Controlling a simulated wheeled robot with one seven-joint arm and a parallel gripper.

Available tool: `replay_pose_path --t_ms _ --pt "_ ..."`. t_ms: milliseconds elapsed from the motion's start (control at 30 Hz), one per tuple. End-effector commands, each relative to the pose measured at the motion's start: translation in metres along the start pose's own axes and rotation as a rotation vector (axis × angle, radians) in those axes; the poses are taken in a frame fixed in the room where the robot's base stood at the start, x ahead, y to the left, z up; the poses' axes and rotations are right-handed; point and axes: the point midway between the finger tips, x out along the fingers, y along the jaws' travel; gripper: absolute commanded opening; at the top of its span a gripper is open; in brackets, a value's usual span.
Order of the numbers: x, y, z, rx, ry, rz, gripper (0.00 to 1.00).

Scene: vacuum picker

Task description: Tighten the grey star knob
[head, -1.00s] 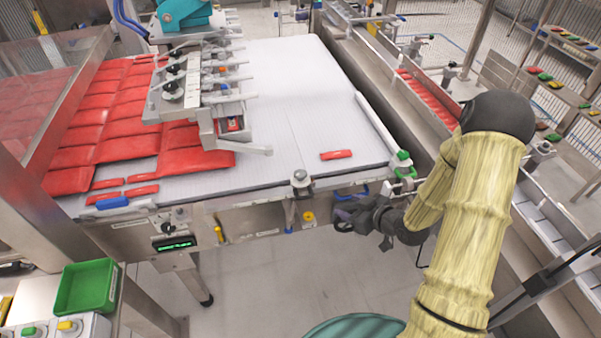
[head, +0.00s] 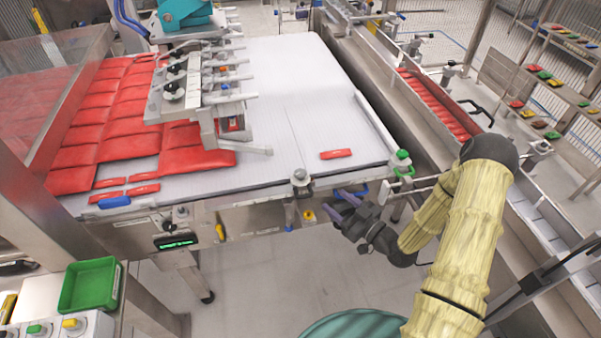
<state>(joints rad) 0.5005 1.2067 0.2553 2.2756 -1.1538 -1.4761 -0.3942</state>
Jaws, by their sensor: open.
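A small grey knob (head: 300,175) sits on a bracket at the near edge of the white conveyor; its star shape is too small to confirm. My gripper (head: 341,206) is open and empty, with purple-grey fingertips. It is below the conveyor's near edge, to the right of and lower than the grey knob, apart from it. The fingers point up and left toward the conveyor frame.
A yellow knob (head: 308,215) and a blue handle (head: 351,192) are on the frame near my gripper. Red packs (head: 100,130) lie at left, and one red pack (head: 336,154) lies alone. The floor below is clear.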

Motion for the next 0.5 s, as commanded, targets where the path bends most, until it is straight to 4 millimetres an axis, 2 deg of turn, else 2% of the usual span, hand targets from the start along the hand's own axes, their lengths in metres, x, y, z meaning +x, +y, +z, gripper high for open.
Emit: replay_pose_path --t_ms 500 --pt "0.091 -0.002 -0.003 0.0 0.001 -0.003 0.55"
